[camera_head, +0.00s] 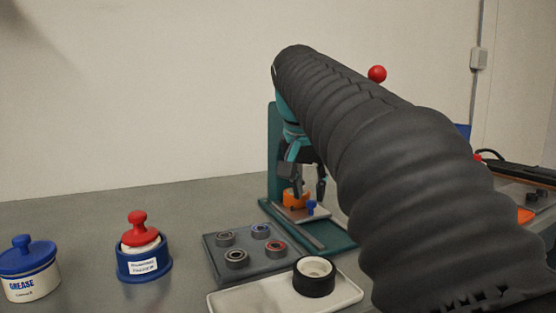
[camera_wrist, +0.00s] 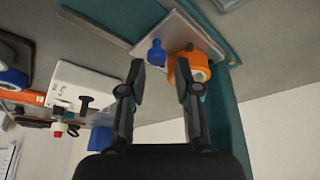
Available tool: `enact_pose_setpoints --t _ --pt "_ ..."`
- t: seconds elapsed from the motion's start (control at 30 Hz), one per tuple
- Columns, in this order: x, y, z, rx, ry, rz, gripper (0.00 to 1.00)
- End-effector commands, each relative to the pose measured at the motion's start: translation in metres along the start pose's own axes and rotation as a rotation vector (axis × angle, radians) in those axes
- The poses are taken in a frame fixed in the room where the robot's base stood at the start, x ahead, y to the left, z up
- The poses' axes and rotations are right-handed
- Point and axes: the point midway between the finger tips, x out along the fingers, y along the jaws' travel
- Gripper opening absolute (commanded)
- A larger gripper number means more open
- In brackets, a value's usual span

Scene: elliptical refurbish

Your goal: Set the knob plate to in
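The light knob plate (camera_head: 294,215) sits on the teal base of the press-like fixture (camera_head: 274,150). It also shows in the wrist view (camera_wrist: 188,30). A small blue knob (camera_head: 311,207) stands on the plate, beside an orange round part (camera_head: 291,198). In the wrist view the blue knob (camera_wrist: 156,54) lies just beyond the left fingertip, and the orange part (camera_wrist: 193,66) is partly behind the right finger. My gripper (camera_wrist: 160,80) is open, its fingers apart with nothing held between them. In the head view my gripper (camera_head: 306,180) hangs just above the plate.
A grey tray (camera_head: 221,265) with several bearings and a pale tray (camera_head: 250,300) with a black ring (camera_head: 315,278) lie in front. A red-topped pot (camera_head: 140,238) and a grease jar (camera_head: 30,270) stand left. A red ball (camera_head: 377,74) shows above my arm.

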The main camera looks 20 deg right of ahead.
Motion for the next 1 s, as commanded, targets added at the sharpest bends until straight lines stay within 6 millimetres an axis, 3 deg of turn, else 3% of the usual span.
enact_pose_setpoints --t 0.4,0.63,1.0 --pt "-0.079 -0.002 0.000 -0.002 0.004 -0.003 0.32" --pt "-0.098 -0.002 0.000 -0.002 0.002 -0.003 0.32" --pt "-0.101 -0.001 0.000 -0.002 0.001 -0.002 0.32"
